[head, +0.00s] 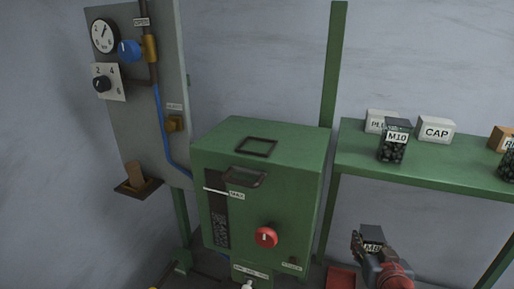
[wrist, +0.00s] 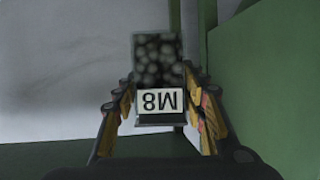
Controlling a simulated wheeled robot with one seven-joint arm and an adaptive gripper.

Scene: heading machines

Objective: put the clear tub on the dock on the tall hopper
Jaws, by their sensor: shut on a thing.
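My gripper (head: 371,250) is shut on a clear tub (head: 372,233) of dark pieces, labelled M8. It is held in the air to the right of the green hopper machine (head: 292,190), below the green shelf. In the wrist view the tub (wrist: 158,60) sits between both fingers (wrist: 160,112), its M8 label upside down. The machine's flat top bears an empty dark square frame (head: 257,139), which looks like the dock. A dark-rimmed opening (head: 245,185) is at its front top edge, above a MAX label and a level window (head: 219,227) with dark pieces low inside.
The green shelf (head: 435,177) at right holds an M10 tub (head: 394,143), a white CAP block (head: 436,129) and other items. A green post (head: 334,65) rises behind the machine. A grey panel (head: 150,120) with gauge and valves stands left. A red knob (head: 266,237) protrudes in front.

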